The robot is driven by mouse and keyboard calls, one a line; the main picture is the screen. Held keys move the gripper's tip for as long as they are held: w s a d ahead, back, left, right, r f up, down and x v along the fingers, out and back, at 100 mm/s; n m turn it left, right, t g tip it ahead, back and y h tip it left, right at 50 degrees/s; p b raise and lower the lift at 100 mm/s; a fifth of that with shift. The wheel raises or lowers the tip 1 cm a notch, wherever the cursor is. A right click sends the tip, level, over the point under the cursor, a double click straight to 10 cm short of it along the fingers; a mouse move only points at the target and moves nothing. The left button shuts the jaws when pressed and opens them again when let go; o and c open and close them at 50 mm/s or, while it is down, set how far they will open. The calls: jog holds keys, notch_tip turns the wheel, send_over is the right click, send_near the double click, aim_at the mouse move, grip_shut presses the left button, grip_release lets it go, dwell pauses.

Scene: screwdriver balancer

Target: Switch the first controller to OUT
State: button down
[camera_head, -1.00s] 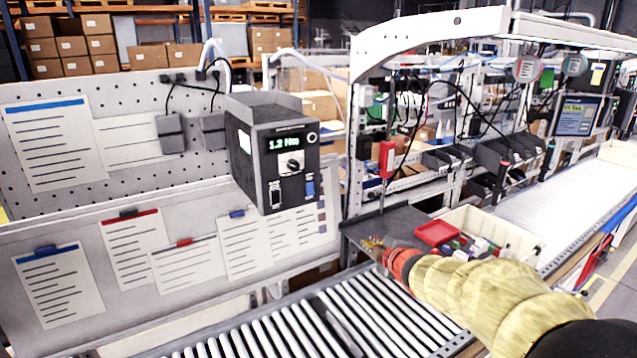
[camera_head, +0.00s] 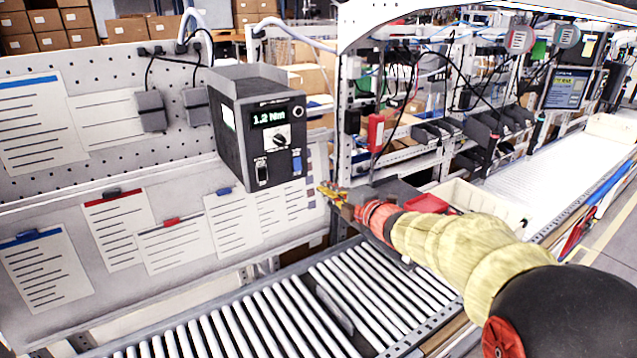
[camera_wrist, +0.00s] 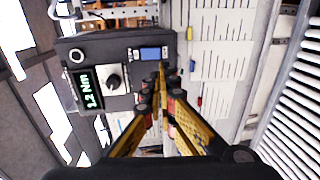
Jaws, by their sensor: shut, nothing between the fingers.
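The controller (camera_head: 259,127) is a dark box on the pegboard wall. Its display (camera_head: 269,117) reads 1.2 Nm. A dial (camera_head: 281,140) sits under the display. Near the bottom of its front are a black-and-white switch (camera_head: 262,170) and a blue switch (camera_head: 297,160). My gripper (camera_head: 326,190) is to the right of and below the controller front, apart from it in the head view. In the wrist view the controller (camera_wrist: 115,42) is sideways, and my shut, empty gripper (camera_wrist: 161,72) overlaps the panel near the blue switch (camera_wrist: 150,54). I cannot tell which position the switches are in.
Papers on clips (camera_head: 178,243) hang on the panel below the controller. A roller conveyor (camera_head: 270,310) runs below my arm. A cream bin (camera_head: 480,207) and a red tray (camera_head: 428,203) stand to the right, behind my arm.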

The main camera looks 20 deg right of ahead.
aim_at(297, 170)
jog(key=p+x, duration=0.1)
jog(key=x, duration=1.2)
jog(key=shift+s+f+p, duration=0.1)
jog(key=shift+p, duration=0.3)
jog(key=shift+b, duration=0.3)
jog(key=b, duration=0.4)
jog(key=shift+w+a+f+t, duration=0.1)
jog(key=shift+w+f+t, duration=0.2)
jog(key=shift+f+t, duration=0.1)
jog(key=shift+r, duration=0.35)
jog(key=shift+f, duration=0.1)
